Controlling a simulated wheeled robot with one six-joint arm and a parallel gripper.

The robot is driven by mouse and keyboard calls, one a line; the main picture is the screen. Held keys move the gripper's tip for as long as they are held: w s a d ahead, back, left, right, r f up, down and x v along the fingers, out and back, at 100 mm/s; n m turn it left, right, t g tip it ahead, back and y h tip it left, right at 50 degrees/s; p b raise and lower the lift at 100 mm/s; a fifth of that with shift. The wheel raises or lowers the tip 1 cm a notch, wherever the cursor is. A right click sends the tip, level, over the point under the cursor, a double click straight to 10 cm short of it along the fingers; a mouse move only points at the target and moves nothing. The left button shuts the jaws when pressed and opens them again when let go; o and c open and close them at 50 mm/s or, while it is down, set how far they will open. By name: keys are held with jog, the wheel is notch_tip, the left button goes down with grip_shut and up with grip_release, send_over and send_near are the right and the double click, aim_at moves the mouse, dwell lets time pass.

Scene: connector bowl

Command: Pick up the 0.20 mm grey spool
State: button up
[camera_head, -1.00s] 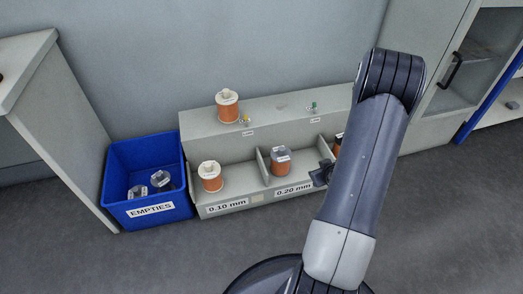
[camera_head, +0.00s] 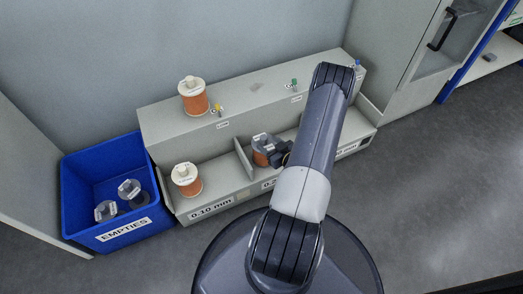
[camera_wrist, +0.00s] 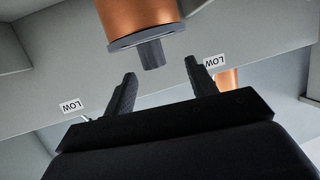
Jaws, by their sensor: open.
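The grey spool (camera_head: 262,143), with copper winding and a grey top, stands in the middle compartment above the partly hidden 0.20 mm label (camera_head: 269,184). My gripper (camera_head: 281,155) is at its right side in the head view, partly covering it. In the wrist view, the spool's copper winding (camera_wrist: 138,14), grey flange (camera_wrist: 146,38) and grey knob (camera_wrist: 152,54) are at the top. The open fingers (camera_wrist: 160,67) point at the knob, one to each side and just short of it. Nothing is between them.
The grey rack (camera_head: 160,125) has a white-topped spool (camera_head: 193,97) on its upper step and another (camera_head: 186,179) in the 0.10 mm compartment. Small pegs stand on the step. A blue EMPTIES bin (camera_head: 100,160) holds empty spools at left. My arm hides part of the right compartment.

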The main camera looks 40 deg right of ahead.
aim_at(261, 136)
jog(key=shift+x, duration=0.9)
jog(key=b+x, duration=0.1)
jog(key=x, duration=0.2)
jog(key=b+x, duration=0.1)
jog(key=shift+w+d+f+b, duration=0.25)
jog(key=shift+d+b, duration=0.1)
jog(key=shift+d, duration=0.05)
jog(key=shift+w, duration=0.35)
jog(key=shift+c, duration=0.3)
grip_shut()
jog(key=shift+r, duration=0.15)
